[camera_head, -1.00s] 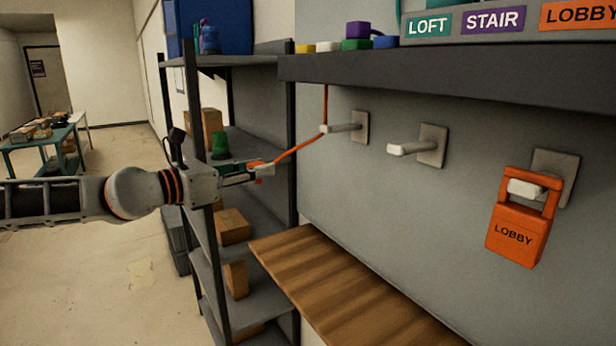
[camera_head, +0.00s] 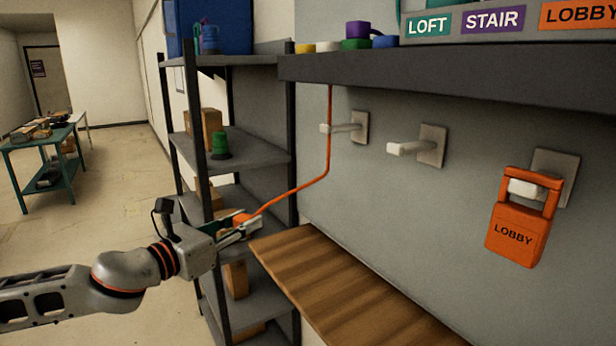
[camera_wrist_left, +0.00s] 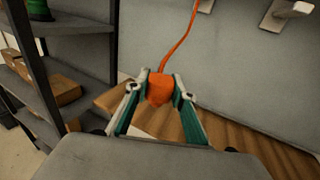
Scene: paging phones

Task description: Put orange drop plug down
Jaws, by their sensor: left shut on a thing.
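My left gripper (camera_head: 243,228) is shut on the orange drop plug (camera_head: 241,218), just off the left end of the wooden ledge (camera_head: 330,285) in the head view. In the left wrist view the plug (camera_wrist_left: 159,89) sits between both fingertips, with the ledge (camera_wrist_left: 245,140) below and behind it. An orange cord (camera_head: 310,184) runs from the plug up to the dark shelf above. I cannot tell the plug's exact height over the ledge. My right gripper is not in view.
An orange LOBBY phone (camera_head: 516,232) hangs on a wall peg at the right. Two pegs (camera_head: 343,128) (camera_head: 408,148) to its left are empty. A rack (camera_head: 255,153) with boxes and a green object (camera_head: 220,145) stands behind my gripper. The visible ledge top is bare.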

